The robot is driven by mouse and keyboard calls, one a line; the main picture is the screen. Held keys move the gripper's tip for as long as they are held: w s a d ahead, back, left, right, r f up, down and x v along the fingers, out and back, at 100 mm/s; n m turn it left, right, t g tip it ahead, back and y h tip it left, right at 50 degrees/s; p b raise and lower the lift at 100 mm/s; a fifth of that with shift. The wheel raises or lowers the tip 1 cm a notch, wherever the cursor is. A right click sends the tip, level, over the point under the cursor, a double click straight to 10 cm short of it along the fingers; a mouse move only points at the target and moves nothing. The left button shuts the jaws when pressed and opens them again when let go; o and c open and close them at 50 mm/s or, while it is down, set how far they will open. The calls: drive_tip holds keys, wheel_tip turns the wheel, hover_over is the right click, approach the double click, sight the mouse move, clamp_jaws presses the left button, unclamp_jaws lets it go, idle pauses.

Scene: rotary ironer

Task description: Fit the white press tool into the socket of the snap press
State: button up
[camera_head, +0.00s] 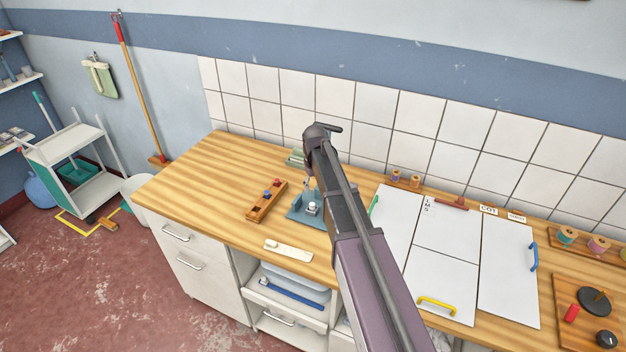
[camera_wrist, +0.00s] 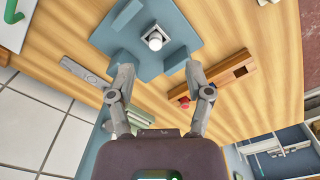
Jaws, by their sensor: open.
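The snap press is a blue-grey block (camera_head: 297,213) on the wooden counter; its base also shows in the wrist view (camera_wrist: 179,22). A white round-topped piece (camera_wrist: 155,41), which looks like the white press tool, stands at the middle of the press in a pale collar; it shows in the head view too (camera_head: 312,207). I cannot tell how deep it sits. My gripper (camera_wrist: 158,72) is open, its fingers apart with nothing between them. In the wrist view the white piece appears just beyond the fingertips. In the head view my arm partly hides the gripper and press.
A slotted wooden tray (camera_head: 258,212) holding a red piece (camera_wrist: 184,102) and a blue piece (camera_head: 267,194) stands left of the press. A pale flat bar (camera_head: 288,250) lies near the front edge. White boards (camera_head: 446,235) cover the right side. The left counter is clear.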

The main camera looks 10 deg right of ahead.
drive_tip(key=s+m, duration=0.3)
drive_tip(key=s, duration=2.2)
drive_tip(key=shift+d, duration=0.1)
wheel_tip(320, 180, down, 5)
drive_tip(key=b, duration=0.5)
